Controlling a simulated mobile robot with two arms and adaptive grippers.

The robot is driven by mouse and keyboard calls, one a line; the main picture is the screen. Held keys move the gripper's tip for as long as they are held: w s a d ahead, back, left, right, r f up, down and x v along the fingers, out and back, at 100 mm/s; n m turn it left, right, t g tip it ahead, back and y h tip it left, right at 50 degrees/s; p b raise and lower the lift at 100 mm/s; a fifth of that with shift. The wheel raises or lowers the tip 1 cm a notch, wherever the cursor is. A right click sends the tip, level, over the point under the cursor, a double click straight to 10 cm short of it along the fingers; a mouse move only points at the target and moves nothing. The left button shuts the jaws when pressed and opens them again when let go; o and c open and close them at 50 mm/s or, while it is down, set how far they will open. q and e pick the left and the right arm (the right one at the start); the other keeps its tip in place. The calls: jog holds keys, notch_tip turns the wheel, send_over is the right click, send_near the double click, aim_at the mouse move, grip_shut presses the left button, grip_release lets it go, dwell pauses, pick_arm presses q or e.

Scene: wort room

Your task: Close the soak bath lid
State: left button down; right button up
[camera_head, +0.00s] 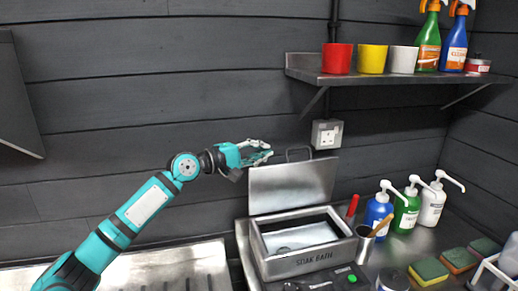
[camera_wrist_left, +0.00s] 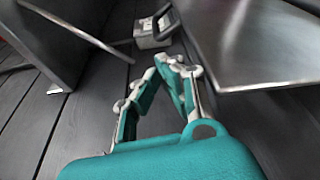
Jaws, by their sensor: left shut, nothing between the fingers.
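The soak bath (camera_head: 305,262) is a steel box with its name on the front, standing on the counter. Its lid (camera_head: 292,186) stands open, raised upright at the back edge, with a dark loop handle (camera_head: 298,154) on top. The inside of the bath shows pale. My left gripper (camera_head: 266,152) is shut and empty, just above and left of the lid's top edge, near the handle. In the left wrist view the gripper (camera_wrist_left: 174,62) has its fingertips together, and a broad metal panel, seemingly the lid (camera_wrist_left: 260,45), lies to the right. My right gripper is not in view.
A wall shelf (camera_head: 400,78) with cups and spray bottles hangs above right. A socket (camera_head: 327,134) is on the wall behind the lid. Pump bottles (camera_head: 405,210), a metal cup (camera_head: 365,243) and sponges (camera_head: 430,271) stand right of the bath.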

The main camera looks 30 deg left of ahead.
pick_arm(q)
jog(key=p+x, duration=0.1)
jog(key=x, duration=0.5)
jog(key=shift+w+d+p, duration=0.15)
jog(key=shift+w+p, duration=0.2)
jog(key=shift+p, duration=0.05)
